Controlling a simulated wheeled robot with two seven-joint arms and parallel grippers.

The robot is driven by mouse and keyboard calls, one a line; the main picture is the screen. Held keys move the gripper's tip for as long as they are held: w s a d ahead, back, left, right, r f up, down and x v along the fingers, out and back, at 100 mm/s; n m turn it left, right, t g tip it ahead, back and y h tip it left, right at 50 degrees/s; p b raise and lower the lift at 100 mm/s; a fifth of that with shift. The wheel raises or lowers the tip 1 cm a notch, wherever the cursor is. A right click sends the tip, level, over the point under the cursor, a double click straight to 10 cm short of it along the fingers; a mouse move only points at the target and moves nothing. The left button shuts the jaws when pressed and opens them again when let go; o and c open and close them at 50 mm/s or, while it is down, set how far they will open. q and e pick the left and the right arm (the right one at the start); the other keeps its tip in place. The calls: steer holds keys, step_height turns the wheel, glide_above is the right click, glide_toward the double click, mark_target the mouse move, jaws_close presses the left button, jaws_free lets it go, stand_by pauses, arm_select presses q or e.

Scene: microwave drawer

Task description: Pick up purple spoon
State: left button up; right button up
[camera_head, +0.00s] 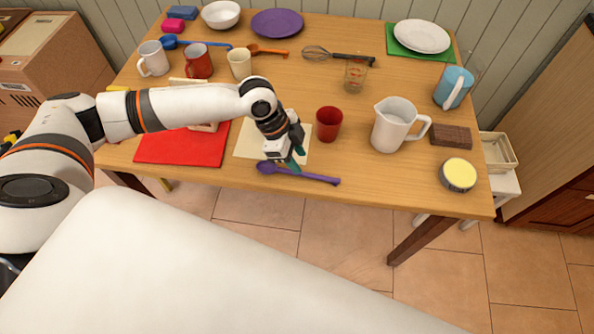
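The purple spoon (302,174) lies near the front edge of the wooden table, its bowl to the left and its handle pointing right. My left gripper (295,161) is just above and behind the spoon, over the front of the cream mat. Its teal-tipped fingers point down toward the spoon. I cannot tell whether they touch it or how far apart they are. The spoon appears to rest on the table. My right gripper is not in view.
A red mat (180,150) lies left of the cream mat (243,146). A red cup (329,124) stands close behind and right of my gripper. A white pitcher (394,126) and a yellow-topped tin (458,175) stand further right. The front table edge is close to the spoon.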

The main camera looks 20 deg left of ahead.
mark_target(309, 174)
arm_select(q)
steer(key=x, duration=0.6)
steer(key=shift+w+d+f+p, duration=0.15)
steer(key=shift+w+f+p, duration=0.05)
steer(key=shift+p, duration=0.2)
jaws_close()
